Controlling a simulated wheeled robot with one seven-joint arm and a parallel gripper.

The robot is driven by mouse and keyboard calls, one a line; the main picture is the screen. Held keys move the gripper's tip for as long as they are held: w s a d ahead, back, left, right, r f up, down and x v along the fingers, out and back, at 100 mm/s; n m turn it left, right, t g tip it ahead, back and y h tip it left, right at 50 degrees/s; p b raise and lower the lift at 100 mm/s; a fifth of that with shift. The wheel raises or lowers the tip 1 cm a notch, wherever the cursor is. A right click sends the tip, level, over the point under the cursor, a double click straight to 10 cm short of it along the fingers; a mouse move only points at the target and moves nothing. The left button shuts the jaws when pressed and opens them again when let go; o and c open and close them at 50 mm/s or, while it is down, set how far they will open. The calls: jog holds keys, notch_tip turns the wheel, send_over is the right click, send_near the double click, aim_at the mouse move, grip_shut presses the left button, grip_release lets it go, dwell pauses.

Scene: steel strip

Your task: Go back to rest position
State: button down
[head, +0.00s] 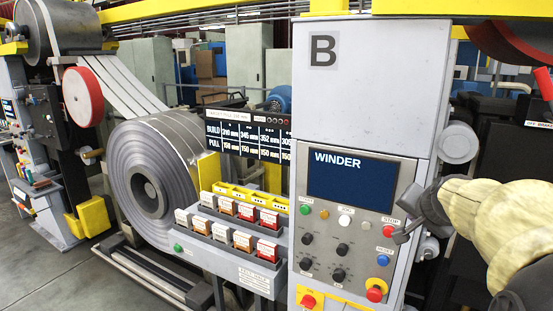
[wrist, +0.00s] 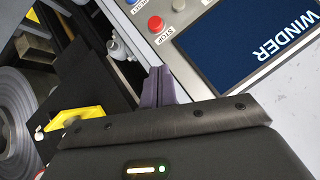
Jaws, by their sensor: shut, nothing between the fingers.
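My gripper (head: 402,236) is at the right of the head view, in front of the right edge of the WINDER control panel (head: 325,230). Its fingertips point left, close to the red STOP button (head: 389,220) and the blue RESET button (head: 383,260). I cannot tell whether they touch the panel. In the wrist view the two dark fingers (wrist: 158,85) are together with nothing between them. The STOP button (wrist: 155,24) shows above them there, apart from the fingertips. My cream-covered arm reaches in from the right edge of the head view.
A dark screen (head: 350,181) sits above several knobs on the grey cabinet (head: 360,80) marked B. A red emergency knob (head: 375,294) is low on the panel. Left are a rack of small boxes (head: 225,240) and a large steel coil (head: 150,185). Floor shows at lower left.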

jog(key=s+a+f+n+g+y+p, duration=0.1)
jog(key=s+a+f+n+g, duration=0.2)
jog(key=s+a+f+n, duration=0.2)
jog(key=s+a+f+n+g+y+p, duration=0.1)
jog(key=s+a+f+n+g, duration=0.3)
jog(key=s+a+f, duration=0.7)
jog(key=a+f+n, duration=0.1)
jog(key=a+f, duration=0.3)
jog(key=f, duration=0.1)
jog(key=shift+f+y, duration=0.25)
jog(key=shift+y, duration=0.15)
jog(key=shift+a, duration=0.1)
